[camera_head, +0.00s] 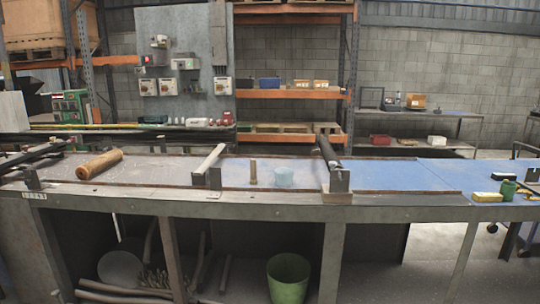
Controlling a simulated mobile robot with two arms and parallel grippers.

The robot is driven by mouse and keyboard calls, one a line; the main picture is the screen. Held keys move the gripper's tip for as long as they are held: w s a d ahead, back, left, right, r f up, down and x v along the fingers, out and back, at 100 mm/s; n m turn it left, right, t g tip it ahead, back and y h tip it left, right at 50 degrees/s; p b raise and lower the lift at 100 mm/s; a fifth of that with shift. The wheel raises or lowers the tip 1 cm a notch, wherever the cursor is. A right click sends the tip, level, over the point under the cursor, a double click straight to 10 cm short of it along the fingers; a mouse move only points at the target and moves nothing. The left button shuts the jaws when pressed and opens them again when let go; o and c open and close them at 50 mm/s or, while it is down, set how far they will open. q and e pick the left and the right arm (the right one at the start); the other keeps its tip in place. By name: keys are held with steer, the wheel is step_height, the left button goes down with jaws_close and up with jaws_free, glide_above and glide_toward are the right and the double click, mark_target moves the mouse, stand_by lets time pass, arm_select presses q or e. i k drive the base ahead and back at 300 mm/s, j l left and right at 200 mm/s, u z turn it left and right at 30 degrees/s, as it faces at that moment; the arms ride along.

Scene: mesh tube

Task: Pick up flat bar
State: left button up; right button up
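A pale, straight bar (209,158) lies on the workbench (400,206), left of centre, slanting away from the front edge. A thicker dark bar (328,154) lies right of centre, its near end by an upright metal bracket (339,180). Long dark bars (38,153) also lie at the far left of the bench. I cannot tell for certain which of these is the flat bar. Neither of my grippers is in view, and nothing is seen being held.
A yellow block (487,197) and a green container (508,189) are at the right. The blue top right of centre (400,175) is clear.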

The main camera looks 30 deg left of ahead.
mark_target(210, 159)
steer(key=i+j+z, duration=0.1)
steer(key=j+z, duration=0.3)
steer(key=j, duration=0.45)
steer(key=j+z, duration=0.35)
steer(key=j, duration=0.5)
steer(key=k+j+z, duration=0.15)
steer(key=j+z, duration=0.25)
steer(key=j, duration=0.45)
